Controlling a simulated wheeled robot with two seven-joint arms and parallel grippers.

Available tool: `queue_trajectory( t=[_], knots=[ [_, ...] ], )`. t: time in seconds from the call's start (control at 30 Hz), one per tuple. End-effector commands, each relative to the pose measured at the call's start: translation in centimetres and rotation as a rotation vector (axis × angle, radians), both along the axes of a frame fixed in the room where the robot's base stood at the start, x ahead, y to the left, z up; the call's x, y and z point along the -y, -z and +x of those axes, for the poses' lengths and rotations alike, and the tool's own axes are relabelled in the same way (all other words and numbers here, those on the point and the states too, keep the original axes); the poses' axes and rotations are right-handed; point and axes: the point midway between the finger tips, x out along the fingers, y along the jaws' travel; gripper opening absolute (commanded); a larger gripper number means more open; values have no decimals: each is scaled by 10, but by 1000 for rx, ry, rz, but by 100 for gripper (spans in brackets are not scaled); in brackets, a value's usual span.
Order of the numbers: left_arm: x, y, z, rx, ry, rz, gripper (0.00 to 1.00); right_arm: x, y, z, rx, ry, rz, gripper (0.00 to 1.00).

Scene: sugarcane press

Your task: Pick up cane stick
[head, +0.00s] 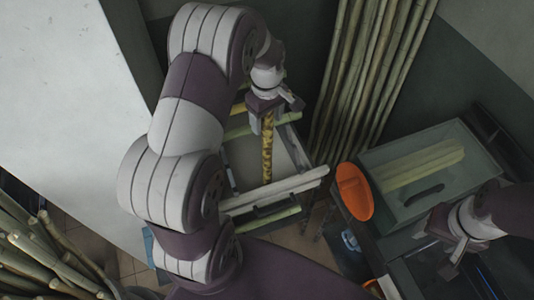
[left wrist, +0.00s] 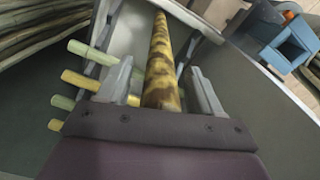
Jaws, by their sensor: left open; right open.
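A mottled yellow-brown cane stick (head: 267,148) lies lengthwise across a pale rack or crate (head: 232,163) in the middle of the head view. My left gripper (head: 266,106) is over its far end. In the left wrist view the mottled stick (left wrist: 161,48) runs between the two grey fingers of my left gripper (left wrist: 160,78). The fingers stand apart on either side of it, and gaps show. My right gripper (head: 455,238) is open at the lower right, apart from the stick, partly cut off by my arm.
A grey-green bin (head: 470,180) holding pale green canes (head: 420,165) stands at the right, with an orange bowl (head: 353,192) beside it. Tall canes (head: 370,70) lean behind. More canes (head: 40,250) lie at lower left. A pale wall or panel (head: 70,100) is at left.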

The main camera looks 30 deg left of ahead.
Motion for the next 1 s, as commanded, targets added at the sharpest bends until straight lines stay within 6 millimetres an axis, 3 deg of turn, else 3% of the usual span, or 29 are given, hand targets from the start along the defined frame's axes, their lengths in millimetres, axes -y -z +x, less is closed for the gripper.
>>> queue_trajectory(
  t=[0.1, 0.3, 0.67, 0.87, 1.0],
  knots=[
    [0, 0, 0, 0, 0, 0, 62, 0, 1, 0, 0, 0, 0, 61],
    [0, 0, 0, 0, 0, 0, 0, 0, 1, 0, -1, 0, 0, 61],
    [0, -4, 1, 3, 0, 1, 0, 0, 3, 0, 0, 0, 0, 61],
    [0, -43, 2, 7, 0, 1, 0, 0, 17, 0, 0, 0, 0, 61],
    [0, -82, 1, 3, 0, 1, 0, 0, 3, 0, 0, 0, 0, 61]
  ],
)
